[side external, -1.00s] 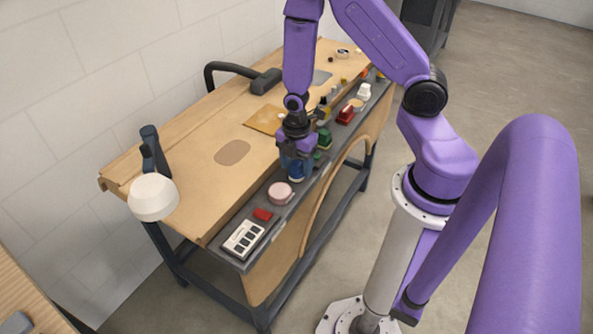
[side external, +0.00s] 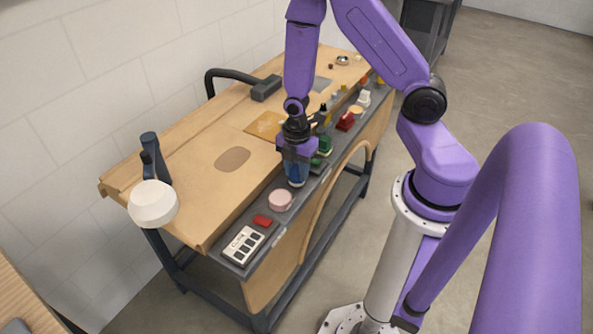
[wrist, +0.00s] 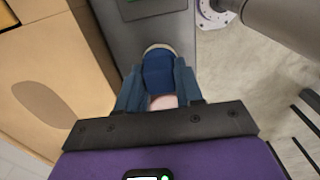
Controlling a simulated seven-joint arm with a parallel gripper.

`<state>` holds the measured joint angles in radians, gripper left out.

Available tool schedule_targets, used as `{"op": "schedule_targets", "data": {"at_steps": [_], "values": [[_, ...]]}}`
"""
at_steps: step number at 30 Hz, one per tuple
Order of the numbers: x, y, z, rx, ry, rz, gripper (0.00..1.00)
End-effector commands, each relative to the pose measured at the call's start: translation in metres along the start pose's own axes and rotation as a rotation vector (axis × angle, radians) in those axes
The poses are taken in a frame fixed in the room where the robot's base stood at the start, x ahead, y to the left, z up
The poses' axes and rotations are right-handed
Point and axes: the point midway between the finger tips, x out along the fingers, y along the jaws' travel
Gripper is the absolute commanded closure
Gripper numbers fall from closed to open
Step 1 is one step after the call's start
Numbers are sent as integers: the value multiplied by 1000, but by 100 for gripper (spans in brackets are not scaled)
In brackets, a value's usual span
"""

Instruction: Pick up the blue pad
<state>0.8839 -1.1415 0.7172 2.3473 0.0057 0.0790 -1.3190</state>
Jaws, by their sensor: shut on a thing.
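The blue pad (wrist: 158,72) is a rounded blue piece with a pale rim, seen between my fingers in the wrist view. My gripper (wrist: 158,88) is shut on it, one finger on each side. In the side view my gripper (side external: 296,172) points down over the dark grey front strip of the workbench, with the blue pad (side external: 296,182) low between the fingers. The fingers partly hide the pad. I cannot tell how far it is from the strip.
A pink round piece (side external: 280,200), a red block (side external: 262,221) and a white box with dark squares (side external: 243,246) lie nearer on the strip. Green (side external: 324,144) and red (side external: 346,121) pieces stand beyond. The wooden bench top (side external: 200,190) to the left is mostly clear.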

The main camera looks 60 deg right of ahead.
Motion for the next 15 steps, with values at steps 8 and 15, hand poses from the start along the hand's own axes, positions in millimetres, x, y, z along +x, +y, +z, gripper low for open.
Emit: {"op": "schedule_targets", "data": {"at_steps": [8, 15], "values": [[-33, 2, 0, -1, 2, 7, 94], [-67, 1, 0, 0, 1, 7, 94]]}}
